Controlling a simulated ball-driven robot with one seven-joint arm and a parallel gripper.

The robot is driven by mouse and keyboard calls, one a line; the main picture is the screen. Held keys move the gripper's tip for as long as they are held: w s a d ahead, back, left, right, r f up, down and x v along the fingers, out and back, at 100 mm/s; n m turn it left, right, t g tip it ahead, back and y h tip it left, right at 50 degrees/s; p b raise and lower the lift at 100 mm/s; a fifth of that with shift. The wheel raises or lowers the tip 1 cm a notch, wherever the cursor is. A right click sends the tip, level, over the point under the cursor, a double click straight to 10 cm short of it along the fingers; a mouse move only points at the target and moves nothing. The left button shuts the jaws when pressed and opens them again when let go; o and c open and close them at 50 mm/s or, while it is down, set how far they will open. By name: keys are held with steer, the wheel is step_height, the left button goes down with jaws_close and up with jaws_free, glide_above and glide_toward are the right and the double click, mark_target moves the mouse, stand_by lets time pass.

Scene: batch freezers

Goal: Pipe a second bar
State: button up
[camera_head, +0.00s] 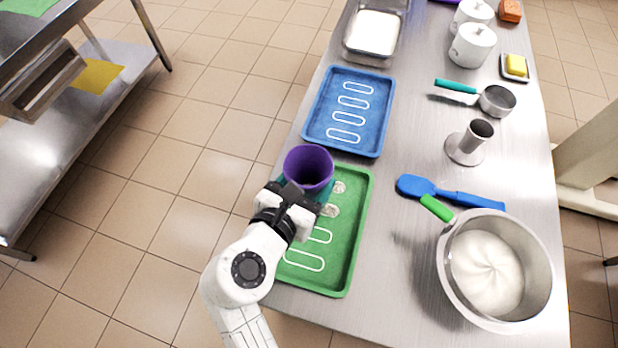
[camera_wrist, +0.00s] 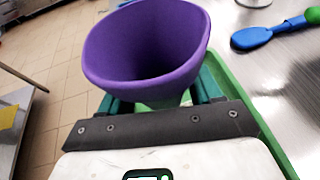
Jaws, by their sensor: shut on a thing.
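My gripper (camera_head: 306,190) is shut on a purple, open-topped piping bag (camera_head: 308,166), held upright over the left part of the green tray (camera_head: 359,205). The bag's wide mouth also shows in the wrist view (camera_wrist: 146,45); its lower end is hidden. The green tray has white bar outlines. Two pale patches, an upper one (camera_head: 339,187) and a lower one (camera_head: 331,210), show at the far outlines, partly hidden by my gripper and the bag. Two nearer outlines look empty. A steel bowl (camera_head: 447,285) at the right holds a white cream mass (camera_head: 487,273).
A blue tray (camera_head: 376,142) with several outlines lies behind the green one. The metal between trays and bowl is clear.

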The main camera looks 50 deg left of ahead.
mark_target(308, 170)
steer(key=shift+r, duration=0.15)
stand_by(0.3)
step_height(308, 170, up, 4)
steer(key=p, duration=0.5)
steer(key=shift+r+p, duration=0.2)
steer(key=shift+p, duration=0.15)
